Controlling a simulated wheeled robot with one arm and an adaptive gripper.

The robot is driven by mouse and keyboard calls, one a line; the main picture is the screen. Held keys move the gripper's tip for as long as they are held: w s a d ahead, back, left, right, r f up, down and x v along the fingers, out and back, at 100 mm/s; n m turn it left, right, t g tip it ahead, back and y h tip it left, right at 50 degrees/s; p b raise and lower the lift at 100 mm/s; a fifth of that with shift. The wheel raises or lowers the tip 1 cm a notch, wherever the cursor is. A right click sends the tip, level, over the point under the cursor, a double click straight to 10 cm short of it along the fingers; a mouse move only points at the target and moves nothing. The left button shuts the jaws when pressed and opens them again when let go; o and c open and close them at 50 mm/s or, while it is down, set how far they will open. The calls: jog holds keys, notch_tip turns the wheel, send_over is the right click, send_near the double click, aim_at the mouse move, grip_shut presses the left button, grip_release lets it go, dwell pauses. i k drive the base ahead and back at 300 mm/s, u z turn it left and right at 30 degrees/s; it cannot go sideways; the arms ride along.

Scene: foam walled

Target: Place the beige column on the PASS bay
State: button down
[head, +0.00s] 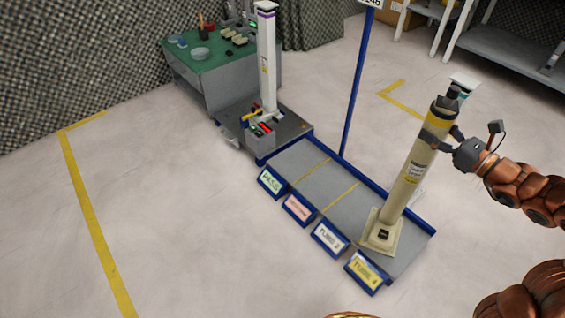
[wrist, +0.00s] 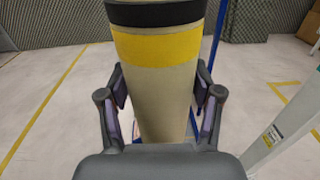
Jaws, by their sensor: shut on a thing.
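The beige column (head: 408,175) has a square foot, a dark cap and a yellow band near its top. My gripper (head: 442,140) is shut on the column's upper part. In the wrist view the fingers (wrist: 161,110) sit either side of the column (wrist: 165,95), below the yellow band. The PASS sign (head: 271,182) marks the PASS bay (head: 290,160) at the platform's far left end, which is empty.
A red sign (head: 298,209) and two "TURN"-like signs (head: 329,238) (head: 367,271) line the platform's front. A blue pole (head: 357,80) rises behind it. A white column (head: 267,65) stands on a stand beyond the PASS bay. Another pale column (wrist: 285,130) is close at right.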

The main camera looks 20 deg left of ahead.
aim_at(300, 158)
jog(key=u, duration=2.75)
jog(key=i, duration=2.6)
jog(key=z, duration=2.5)
